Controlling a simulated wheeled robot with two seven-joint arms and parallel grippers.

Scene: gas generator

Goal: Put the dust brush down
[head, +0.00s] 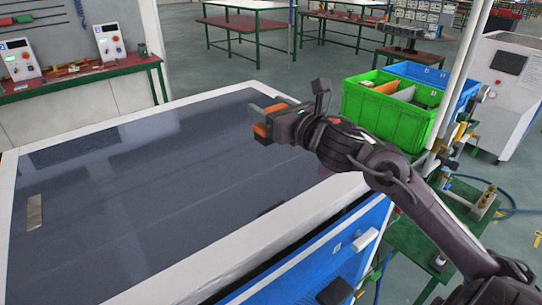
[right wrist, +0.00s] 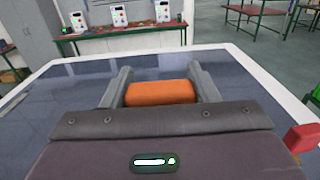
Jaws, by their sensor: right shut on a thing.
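My right gripper (head: 268,121) reaches in from the right over the far right part of the dark-topped table (head: 130,180). It is shut on the dust brush (head: 262,131), of which only an orange part shows. In the right wrist view the brush is an orange block (right wrist: 160,92) between the two grey fingers. Its bristles are not visible, and I cannot tell whether it touches the tabletop. My left gripper is not in view.
A small metal plate (head: 34,212) lies at the table's left; most of the dark top is clear. A white raised rim (head: 245,247) borders it. A green crate (head: 388,112) and a blue crate (head: 419,71) stand behind my right arm. A red-topped bench (head: 80,80) is at the back left.

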